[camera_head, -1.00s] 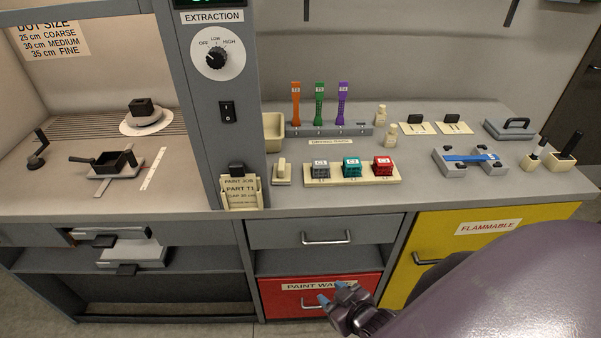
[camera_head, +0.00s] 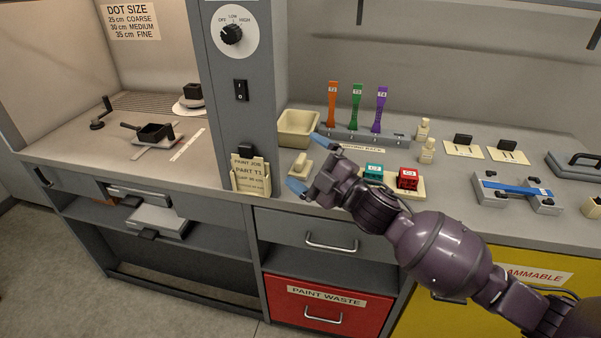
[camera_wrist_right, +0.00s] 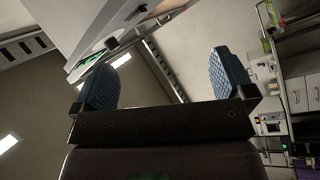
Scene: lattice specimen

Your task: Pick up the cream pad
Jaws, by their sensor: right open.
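A small cream pad (camera_head: 299,166) with a raised grip lies on the grey counter, just right of the grey column and in front of the cream tray. My right gripper (camera_head: 310,164) is open, with its two blue fingertips apart. In the head view the fingertips frame the pad, but I cannot tell how far above or in front of it they are. In the right wrist view my right gripper (camera_wrist_right: 160,85) is open with nothing between its fingers, and the pad does not show there. My left gripper is not in view.
A cream tray (camera_head: 298,123) stands behind the pad. A teal block (camera_head: 373,171) and a red block (camera_head: 407,178) sit right of my gripper. A rack (camera_head: 350,134) holds orange, green and purple tools. A card holder (camera_head: 251,178) hangs on the column at left.

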